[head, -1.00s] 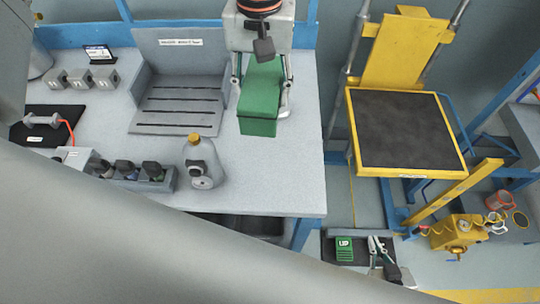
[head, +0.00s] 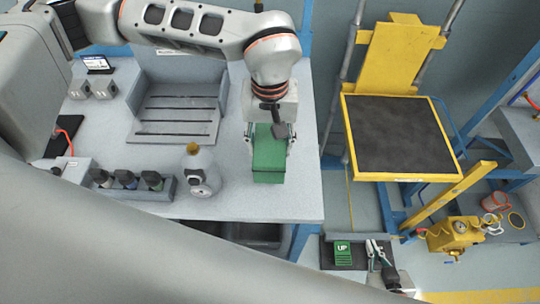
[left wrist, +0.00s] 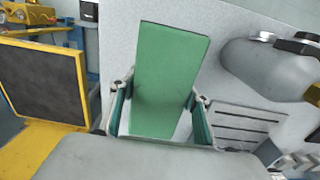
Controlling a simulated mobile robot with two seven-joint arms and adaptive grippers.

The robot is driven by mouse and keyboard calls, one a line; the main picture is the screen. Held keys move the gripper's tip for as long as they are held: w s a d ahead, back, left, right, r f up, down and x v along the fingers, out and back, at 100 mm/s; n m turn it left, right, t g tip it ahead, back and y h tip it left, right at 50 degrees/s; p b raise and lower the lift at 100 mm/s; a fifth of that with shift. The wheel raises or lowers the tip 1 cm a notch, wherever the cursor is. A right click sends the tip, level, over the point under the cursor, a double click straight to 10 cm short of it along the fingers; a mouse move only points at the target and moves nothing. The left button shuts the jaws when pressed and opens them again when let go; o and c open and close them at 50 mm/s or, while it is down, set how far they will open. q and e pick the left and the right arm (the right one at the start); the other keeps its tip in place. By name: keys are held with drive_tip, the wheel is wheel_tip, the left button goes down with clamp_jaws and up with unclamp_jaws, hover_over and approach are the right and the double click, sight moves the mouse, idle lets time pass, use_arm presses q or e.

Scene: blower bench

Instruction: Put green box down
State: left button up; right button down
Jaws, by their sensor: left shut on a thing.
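The green box (head: 268,160) is a long block over the right part of the grey bench top (head: 225,205). My left gripper (head: 268,148) points down, with its fingers on both sides of the box, shut on it. In the left wrist view the box (left wrist: 168,80) fills the space between the finger pads, its long face towards the camera. Its underside is hidden, so I cannot tell whether it touches the bench. My right gripper (head: 376,248) is at the lower right, beside a green UP panel (head: 343,253); its finger opening is too small to judge.
A row of dark-topped items (head: 128,182) is further left. A yellow lift platform (head: 400,135) with a black top stands right of the bench.

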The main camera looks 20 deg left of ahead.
sight(270, 138)
use_arm(q)
drive_tip(key=shift+f, duration=2.55)
drive_tip(key=shift+f, duration=0.15)
drive_tip(key=o, duration=1.7)
drive_tip(key=shift+o, duration=0.2)
wheel_tip(270, 138, up, 12)
drive_tip(key=shift+r, duration=0.1)
drive_tip(key=shift+s, duration=0.15)
